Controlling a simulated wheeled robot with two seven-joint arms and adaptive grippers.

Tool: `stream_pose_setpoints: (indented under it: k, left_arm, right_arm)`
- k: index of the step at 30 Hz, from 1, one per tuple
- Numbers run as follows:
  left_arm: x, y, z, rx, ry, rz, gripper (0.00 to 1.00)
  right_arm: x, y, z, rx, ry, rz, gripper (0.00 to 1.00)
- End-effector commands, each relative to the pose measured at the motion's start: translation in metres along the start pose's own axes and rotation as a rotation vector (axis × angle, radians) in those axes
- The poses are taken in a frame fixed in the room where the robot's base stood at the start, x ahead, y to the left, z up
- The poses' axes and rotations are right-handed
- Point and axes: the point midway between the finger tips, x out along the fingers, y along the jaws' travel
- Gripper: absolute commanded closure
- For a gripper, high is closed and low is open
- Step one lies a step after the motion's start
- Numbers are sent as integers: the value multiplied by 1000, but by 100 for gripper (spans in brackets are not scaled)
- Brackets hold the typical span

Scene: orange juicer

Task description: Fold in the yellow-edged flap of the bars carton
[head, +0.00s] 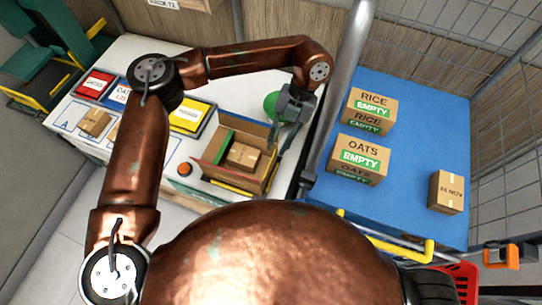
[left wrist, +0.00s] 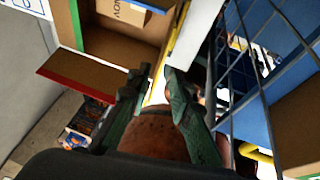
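The bars carton (head: 262,178) stands open on the white table, with a small tan box (head: 243,156) inside. In the left wrist view the carton (left wrist: 110,42) is at upper left, with a red-edged flap (left wrist: 88,74) spread out. A narrow yellowish strip (left wrist: 155,88) shows between my fingers; I cannot tell whether it is the flap. My left gripper (head: 283,126) is at the carton's back right corner, fingers apart (left wrist: 155,85); contact is unclear. My right gripper is out of view.
A metal pole (head: 338,95) stands right of the carton. Beyond it, a blue surface (head: 400,115) holds a RICE box (head: 370,108), an OATS box (head: 360,157) and a small dated box (head: 446,192). Wire mesh (head: 500,140) closes the right.

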Motion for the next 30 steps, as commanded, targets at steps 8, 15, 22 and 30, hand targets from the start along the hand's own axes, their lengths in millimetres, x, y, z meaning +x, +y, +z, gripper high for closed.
stream_pose_setpoints:
  k: [8, 15, 22, 30]
  left_arm:
    - [42, 1, -1, 0, 3, 0, 80]
    - [69, 0, -1, 1, 2, -4, 80]
    - [73, 0, 0, 0, 1, -4, 80]
    - [73, 0, 0, 0, 1, -5, 91]
  right_arm:
    - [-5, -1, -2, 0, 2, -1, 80]
    - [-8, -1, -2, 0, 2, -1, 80]
    - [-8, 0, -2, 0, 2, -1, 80]
    - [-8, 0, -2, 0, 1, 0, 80]
